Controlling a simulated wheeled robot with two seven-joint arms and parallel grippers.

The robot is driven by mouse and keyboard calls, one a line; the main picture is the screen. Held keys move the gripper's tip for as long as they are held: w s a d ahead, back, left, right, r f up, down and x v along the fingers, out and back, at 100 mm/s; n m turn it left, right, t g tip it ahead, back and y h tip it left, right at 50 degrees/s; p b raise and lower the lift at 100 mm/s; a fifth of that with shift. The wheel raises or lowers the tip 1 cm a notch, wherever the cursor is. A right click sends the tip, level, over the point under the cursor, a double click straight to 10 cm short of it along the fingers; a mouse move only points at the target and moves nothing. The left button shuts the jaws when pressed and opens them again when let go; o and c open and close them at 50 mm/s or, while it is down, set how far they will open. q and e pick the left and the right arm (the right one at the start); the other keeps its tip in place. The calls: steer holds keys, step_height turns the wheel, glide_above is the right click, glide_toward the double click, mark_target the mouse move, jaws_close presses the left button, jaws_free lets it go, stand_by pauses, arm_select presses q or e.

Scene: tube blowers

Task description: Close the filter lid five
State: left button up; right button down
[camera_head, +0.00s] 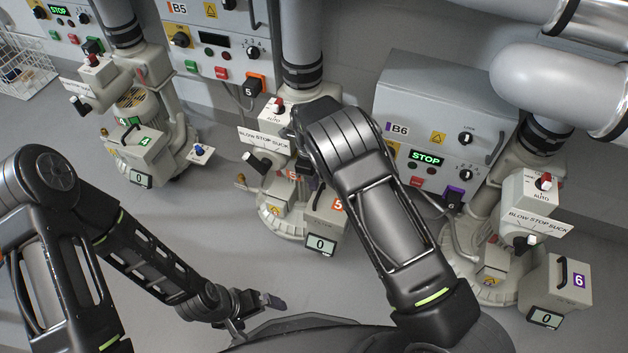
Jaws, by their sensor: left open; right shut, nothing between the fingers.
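Filter lid five (325,228) is the pale box-shaped cover with an orange 5, a dark handle and a display reading 0. It stands out to the right of the blower five body (283,222), apparently swung open; my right arm hides part of it. My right gripper (309,182) is just above and left of the lid, mostly hidden behind my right forearm. It is shut and empty; I cannot tell whether it touches the lid. My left gripper (262,304) is open and empty, low in the middle, in front of blower five and clear of it.
Blower four (150,150) stands at the left with its lid looking closed. At the right, lid six (568,275) stands swung out from its body. Control boxes B5 (215,60) and B6 (440,110) are behind. Floor between blowers four and five is clear.

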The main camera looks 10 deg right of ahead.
stand_by(0.4)
step_height(320, 180, up, 8)
steer(key=p, duration=0.1)
steer(key=shift+w+a+p, duration=0.2)
steer(key=shift+p, duration=0.15)
steer(key=shift+s+f, duration=0.15)
stand_by(0.4)
